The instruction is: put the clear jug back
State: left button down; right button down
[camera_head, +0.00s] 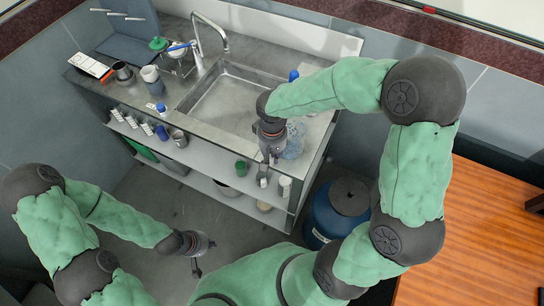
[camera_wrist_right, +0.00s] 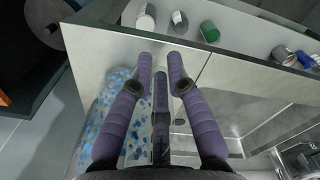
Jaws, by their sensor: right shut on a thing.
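A see-through vessel with blue flecks, which I take for the clear jug (camera_head: 293,142), is at the counter's right front, right of the sink. In the right wrist view the blue-flecked jug (camera_wrist_right: 108,125) lies along the left side of the fingers. My right gripper (camera_head: 264,175) points down at the counter's front edge, shut on the jug, right beside its body. The fingertips (camera_wrist_right: 160,62) show close together in the wrist view; the grasped part is mostly hidden by the fingers. My left gripper (camera_head: 198,268) hangs low over the floor, away from the counter; its fingers are too small to judge.
The steel sink (camera_head: 222,100) lies left of the jug. Below the counter, shelves hold a green cup (camera_head: 241,168), a white container (camera_head: 284,186) and several small bottles. A blue drum (camera_head: 325,218) stands on the floor at right. A wooden table (camera_head: 485,230) is further right.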

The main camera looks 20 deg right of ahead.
jog(key=shift+f, duration=0.15)
jog(key=c, duration=1.2)
grip_release()
jog(key=shift+r, duration=0.3)
notch_tip(320, 180, up, 12)
jog(key=p, duration=0.4)
jog(key=shift+f, duration=0.1)
